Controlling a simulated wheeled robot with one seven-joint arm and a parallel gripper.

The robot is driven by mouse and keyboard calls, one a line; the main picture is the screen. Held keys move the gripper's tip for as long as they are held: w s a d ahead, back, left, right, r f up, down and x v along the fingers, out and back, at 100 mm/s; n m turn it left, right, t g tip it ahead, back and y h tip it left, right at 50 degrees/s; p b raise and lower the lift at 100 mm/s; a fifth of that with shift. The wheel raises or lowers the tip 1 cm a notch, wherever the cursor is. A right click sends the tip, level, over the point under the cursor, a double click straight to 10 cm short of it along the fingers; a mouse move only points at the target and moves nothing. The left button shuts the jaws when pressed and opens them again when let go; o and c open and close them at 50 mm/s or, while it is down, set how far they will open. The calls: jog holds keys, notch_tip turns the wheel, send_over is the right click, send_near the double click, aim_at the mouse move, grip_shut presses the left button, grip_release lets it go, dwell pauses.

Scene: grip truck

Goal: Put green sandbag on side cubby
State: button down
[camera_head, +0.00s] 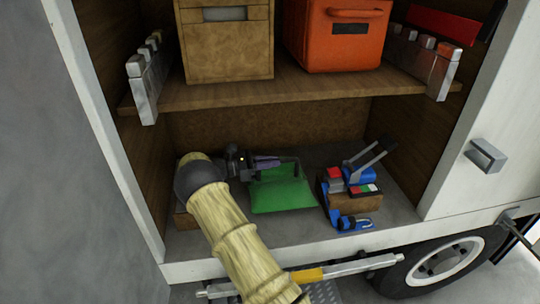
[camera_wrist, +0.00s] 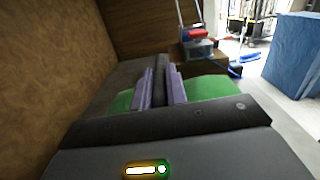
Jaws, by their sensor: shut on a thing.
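The green sandbag (camera_head: 280,192) is inside the lower cubby of the truck, at or just above its grey floor; I cannot tell whether it touches. My gripper (camera_head: 266,163) reaches in from the left and is shut on the sandbag's upper part. In the wrist view, the purple fingers (camera_wrist: 161,88) are close together, with green sandbag (camera_wrist: 208,88) showing on both sides. The gripper body hides the sandbag's near part there. The cubby (camera_head: 315,240) is open at the front.
Right of the sandbag stands a brown box (camera_head: 350,200) with blue and red tools. A wooden shelf (camera_head: 300,90) above holds a tan crate (camera_head: 228,50) and an orange case (camera_head: 337,35). An open white door (camera_head: 460,150) with a handle is at the right.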

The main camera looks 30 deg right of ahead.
jog(key=shift+f, duration=0.35)
jog(key=c, duration=1.7)
grip_release()
jog(key=shift+f, duration=0.3)
jog(key=o, duration=0.3)
jog(key=shift+r, duration=0.1)
jog(key=shift+a, duration=0.15)
jog(key=b+v, duration=0.2)
jog(key=v, duration=0.5)
jog(key=shift+w+a, duration=0.1)
jog(key=shift+a, duration=0.1)
jog(key=shift+d, duration=0.15)
